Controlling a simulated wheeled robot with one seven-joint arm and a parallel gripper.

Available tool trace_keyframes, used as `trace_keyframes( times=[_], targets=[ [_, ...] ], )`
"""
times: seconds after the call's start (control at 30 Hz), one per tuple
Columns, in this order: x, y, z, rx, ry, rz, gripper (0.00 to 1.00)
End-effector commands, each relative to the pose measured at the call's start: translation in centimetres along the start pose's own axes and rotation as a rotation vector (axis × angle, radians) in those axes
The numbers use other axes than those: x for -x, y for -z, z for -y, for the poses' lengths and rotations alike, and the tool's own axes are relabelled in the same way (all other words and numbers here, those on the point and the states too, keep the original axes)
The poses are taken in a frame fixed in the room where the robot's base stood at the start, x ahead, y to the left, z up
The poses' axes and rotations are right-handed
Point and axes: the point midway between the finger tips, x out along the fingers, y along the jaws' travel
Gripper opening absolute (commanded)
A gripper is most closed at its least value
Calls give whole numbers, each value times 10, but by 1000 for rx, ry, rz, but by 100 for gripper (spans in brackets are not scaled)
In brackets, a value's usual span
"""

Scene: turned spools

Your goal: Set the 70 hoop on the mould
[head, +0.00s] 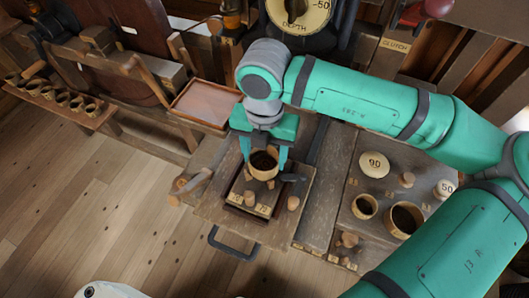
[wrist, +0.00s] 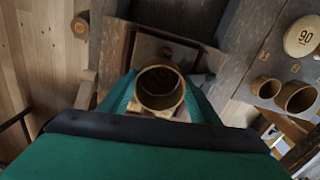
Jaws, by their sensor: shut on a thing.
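My gripper (head: 264,157) is shut on a round wooden hoop (head: 264,173), one finger on each side of it. The hoop also shows in the wrist view (wrist: 160,107), upright with its open top facing the camera. A mark shows faintly inside it, but I cannot read it surely. The hoop is over a dark square wooden block (head: 237,207), which I take for the mould, with light tags at its front edge. I cannot tell whether hoop and block touch. The block's middle is partly hidden by the hoop and fingers.
On the right bench stand a lid marked 90 (head: 374,165), another marked 50 (head: 445,188), and two open hoops (head: 365,207) (head: 403,220). A shallow tray (head: 206,105) is behind left. A shelf of small cups (head: 62,99) is far left.

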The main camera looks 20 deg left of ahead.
Motion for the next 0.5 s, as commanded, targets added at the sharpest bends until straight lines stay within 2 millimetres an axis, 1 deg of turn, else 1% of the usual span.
trace_keyframes(
  times=[0.07,0.1,0.13,0.17,0.5],
  targets=[
    [-2,0,0,0,0,0,36],
    [-2,0,0,0,0,0,66],
    [-2,0,0,0,0,0,73],
    [-2,0,0,0,0,0,75],
    [1,0,0,0,0,1,75]
  ],
)
